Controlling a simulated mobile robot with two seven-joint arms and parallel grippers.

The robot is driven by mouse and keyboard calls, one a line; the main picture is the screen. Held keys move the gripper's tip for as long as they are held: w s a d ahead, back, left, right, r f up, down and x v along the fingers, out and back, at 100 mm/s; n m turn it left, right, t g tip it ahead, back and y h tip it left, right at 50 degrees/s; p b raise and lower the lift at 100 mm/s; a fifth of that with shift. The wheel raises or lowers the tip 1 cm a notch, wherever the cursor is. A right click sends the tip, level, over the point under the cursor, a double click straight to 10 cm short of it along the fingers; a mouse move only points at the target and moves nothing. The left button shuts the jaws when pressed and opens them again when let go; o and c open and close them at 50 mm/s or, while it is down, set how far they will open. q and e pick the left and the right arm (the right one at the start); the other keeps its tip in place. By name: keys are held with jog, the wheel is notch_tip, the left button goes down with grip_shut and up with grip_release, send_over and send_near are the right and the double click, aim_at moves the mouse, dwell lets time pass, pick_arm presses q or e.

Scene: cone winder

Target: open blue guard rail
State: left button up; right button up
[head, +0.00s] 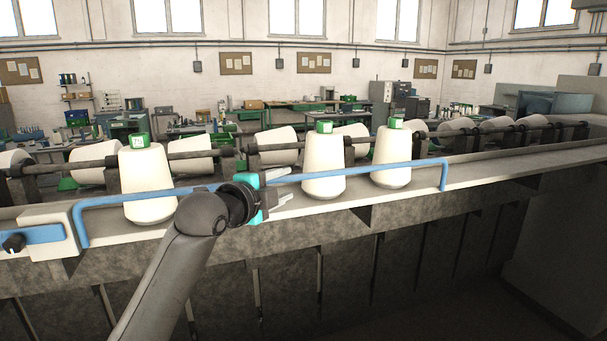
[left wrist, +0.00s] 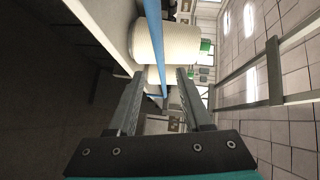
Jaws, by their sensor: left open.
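The blue guard rail (head: 350,171) runs along the front of the machine ledge, bent down at both ends, in front of white yarn cones. It is in its lowered-looking place across the cones. My left gripper (head: 284,196) is open at the middle of the rail, fingers pointing right. In the left wrist view the rail (left wrist: 154,35) runs away from between the two open fingers (left wrist: 160,74), and I see no finger closed on it. Whether a finger touches it cannot be told. My right gripper is not in view.
White cones with green tops stand on the ledge: one left (head: 147,185), one in the middle (head: 323,165), one right (head: 392,158). A white block with a blue bar and black knob (head: 14,243) is at the left end. More cones lie on the shaft behind.

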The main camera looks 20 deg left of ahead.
aim_at(300, 178)
pick_arm(q)
jog(key=shift+p+x, duration=0.95)
jog(key=shift+x, duration=3.55)
jog(key=shift+d, duration=0.1)
jog(key=shift+c, duration=0.2)
grip_shut()
